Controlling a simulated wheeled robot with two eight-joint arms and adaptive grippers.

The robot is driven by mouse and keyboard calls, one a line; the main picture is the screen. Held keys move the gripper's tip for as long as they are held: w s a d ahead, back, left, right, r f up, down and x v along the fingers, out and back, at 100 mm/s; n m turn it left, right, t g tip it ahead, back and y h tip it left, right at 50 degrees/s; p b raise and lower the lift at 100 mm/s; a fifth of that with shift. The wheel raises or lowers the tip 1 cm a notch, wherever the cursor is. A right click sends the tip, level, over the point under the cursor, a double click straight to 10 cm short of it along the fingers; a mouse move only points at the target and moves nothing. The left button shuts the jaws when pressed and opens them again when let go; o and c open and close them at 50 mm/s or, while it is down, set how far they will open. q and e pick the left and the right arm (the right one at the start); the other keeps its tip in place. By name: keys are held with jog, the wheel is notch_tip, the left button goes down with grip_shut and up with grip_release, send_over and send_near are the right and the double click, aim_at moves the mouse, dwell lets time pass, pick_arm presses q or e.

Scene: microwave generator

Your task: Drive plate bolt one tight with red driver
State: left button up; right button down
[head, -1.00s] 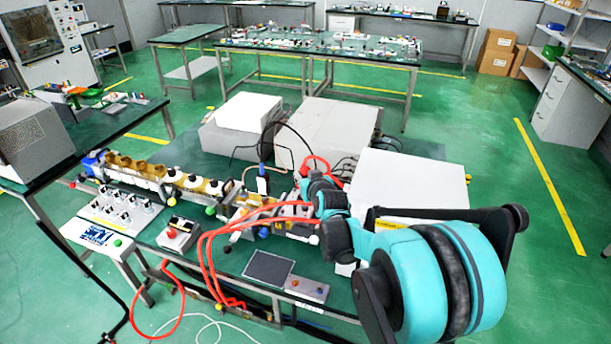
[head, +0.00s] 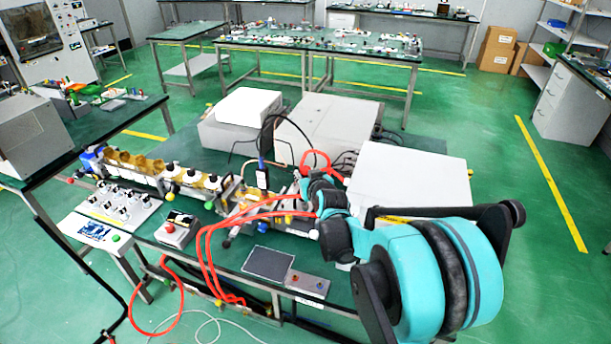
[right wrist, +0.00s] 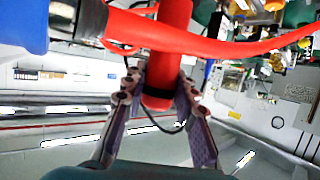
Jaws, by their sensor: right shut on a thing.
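My right gripper (right wrist: 158,88) is shut on the upright red driver (right wrist: 167,60) in the right wrist view, one finger on each side of its handle. The tip of the driver is not clear there. In the head view my right arm comes in from the right, and the right gripper (head: 305,186) is small and partly hidden by its own wrist at the right end of the waveguide line (head: 190,180). I cannot make out plate bolt one or whether the driver touches it. My left gripper is not in view.
Red hoses (head: 205,245) loop over the bench front, and one crosses close by in the right wrist view (right wrist: 230,45). Grey cabinets (head: 325,128) stand behind the line. A dark pad (head: 268,263) and a small control box (head: 307,284) lie at the front.

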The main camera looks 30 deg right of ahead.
jog(key=shift+f+b, duration=0.85)
jog(key=shift+f, duration=0.05)
dwell(2.3)
jog(key=shift+s, duration=0.1)
dwell(0.7)
